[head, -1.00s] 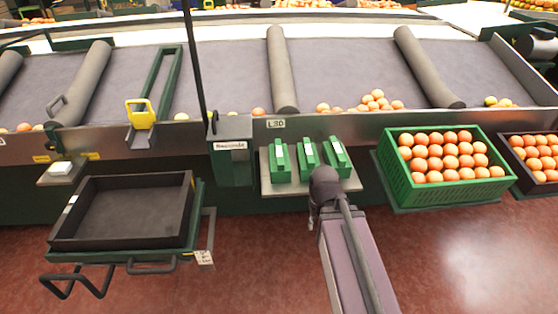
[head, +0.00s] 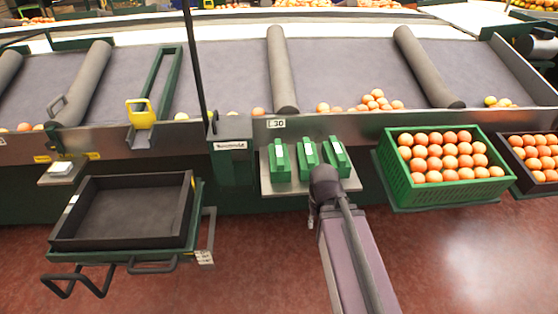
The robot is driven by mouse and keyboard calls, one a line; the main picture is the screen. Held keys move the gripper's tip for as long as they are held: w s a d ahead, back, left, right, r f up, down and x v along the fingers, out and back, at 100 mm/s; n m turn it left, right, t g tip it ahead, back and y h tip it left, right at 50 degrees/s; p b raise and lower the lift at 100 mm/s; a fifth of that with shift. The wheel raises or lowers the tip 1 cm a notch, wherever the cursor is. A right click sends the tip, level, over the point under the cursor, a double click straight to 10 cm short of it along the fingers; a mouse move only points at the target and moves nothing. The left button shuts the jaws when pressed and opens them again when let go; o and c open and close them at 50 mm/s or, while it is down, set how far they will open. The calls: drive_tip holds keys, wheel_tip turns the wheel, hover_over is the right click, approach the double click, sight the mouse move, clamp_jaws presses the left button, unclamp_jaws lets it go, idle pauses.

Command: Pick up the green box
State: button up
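A green box (head: 443,176) full of oranges stands on a support to the right, below the conveyor's metal edge. Its slatted side faces me and its rim is clear of my arm. My arm reaches up from the bottom middle, to the left of the box. The arm's dark end (head: 325,186) is in front of a small shelf with three small green holders. The gripper's fingers are hidden behind this end, so I cannot see whether they are open or hold anything.
Small green holders (head: 308,161) with white labels stand on a metal shelf (head: 267,187). A dark crate (head: 531,174) of oranges is at the far right. An empty black tray (head: 130,215) is at left. Loose oranges lie on the conveyor (head: 345,70). The red floor (head: 470,250) is open at lower right.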

wheel_tip(320, 180, up, 20)
drive_tip(key=p, duration=2)
drive_tip(key=shift+r, duration=0.2)
drive_tip(key=shift+o, duration=1.2)
